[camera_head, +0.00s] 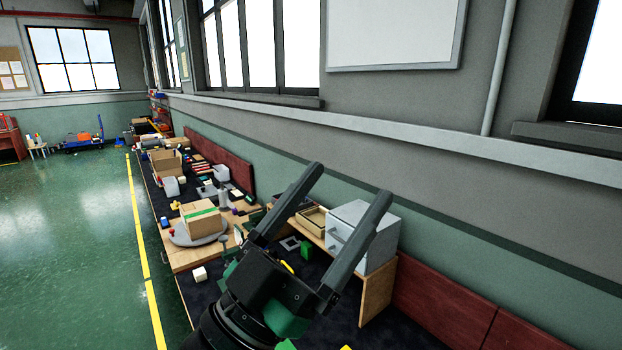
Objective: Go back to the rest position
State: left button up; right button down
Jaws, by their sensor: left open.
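My left gripper (348,180) is raised in the middle of the head view. Its two long dark fingers stand wide apart with nothing between them. It appears in front of a grey drawer cabinet (376,222) and hides part of the workbench below. My right gripper does not show.
A long dark-topped workbench (202,293) runs along the wall. It carries a cardboard box with a green stripe (201,220) on a round grey plate (183,239), a white cube (200,274) and many small items. The green floor (80,240) at the left is clear.

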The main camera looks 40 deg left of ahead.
pick_arm(q)
jog(key=s+d+r+n+t, duration=0.1)
jog(key=s+r+n+t, duration=0.1)
jog(key=s+r, duration=0.35)
notch_tip(320, 180, up, 30)
jog(key=p, duration=3)
jog(key=shift+w+r+y+p, duration=0.25)
jog(key=shift+w+y+p, duration=0.05)
jog(key=shift+w, duration=0.05)
